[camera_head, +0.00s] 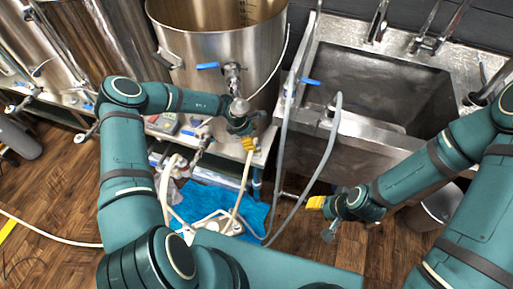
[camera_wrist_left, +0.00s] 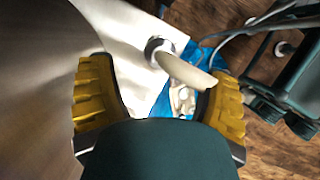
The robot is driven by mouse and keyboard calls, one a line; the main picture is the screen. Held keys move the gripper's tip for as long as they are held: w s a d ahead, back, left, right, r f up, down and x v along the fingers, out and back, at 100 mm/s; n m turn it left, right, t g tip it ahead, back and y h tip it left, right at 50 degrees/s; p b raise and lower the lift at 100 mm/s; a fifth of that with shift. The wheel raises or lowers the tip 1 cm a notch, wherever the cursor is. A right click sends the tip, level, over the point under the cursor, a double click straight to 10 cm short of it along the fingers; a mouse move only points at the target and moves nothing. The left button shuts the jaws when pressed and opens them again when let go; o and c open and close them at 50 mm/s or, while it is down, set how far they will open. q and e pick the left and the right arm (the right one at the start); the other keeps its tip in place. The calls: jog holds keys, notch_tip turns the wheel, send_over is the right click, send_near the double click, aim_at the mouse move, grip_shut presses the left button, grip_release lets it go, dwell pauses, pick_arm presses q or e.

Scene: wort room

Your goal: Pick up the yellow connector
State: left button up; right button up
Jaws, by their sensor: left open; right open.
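I cannot make out a yellow connector in either view; the yellow seen at the arm ends is my own finger pads. My left gripper (camera_head: 250,144) is at the front of the steel kettle, just below its valve. In the left wrist view my left gripper (camera_wrist_left: 158,105) is open, with ribbed yellow fingers apart. A pale hose (camera_wrist_left: 185,72) runs from a round fitting (camera_wrist_left: 157,47) toward the right finger; whether they touch is unclear. In the head view a pale hose (camera_head: 243,180) hangs below that gripper. My right gripper (camera_head: 316,203) is open and empty in front of the sink.
The large steel kettle (camera_head: 210,50) with a blue-handled valve (camera_head: 232,75) stands behind the left gripper. A steel sink (camera_head: 375,85) is at right. Grey hoses (camera_head: 325,160) hang between them. A blue cloth (camera_head: 200,200) lies below. Wood floor (camera_head: 50,185) is open at left.

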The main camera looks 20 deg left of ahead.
aim_at(258, 148)
pick_arm(q)
jog(key=b+x, duration=0.2)
jog(key=x, duration=0.5)
jog(key=shift+f, duration=0.25)
jog(key=shift+s, duration=0.1)
grip_shut()
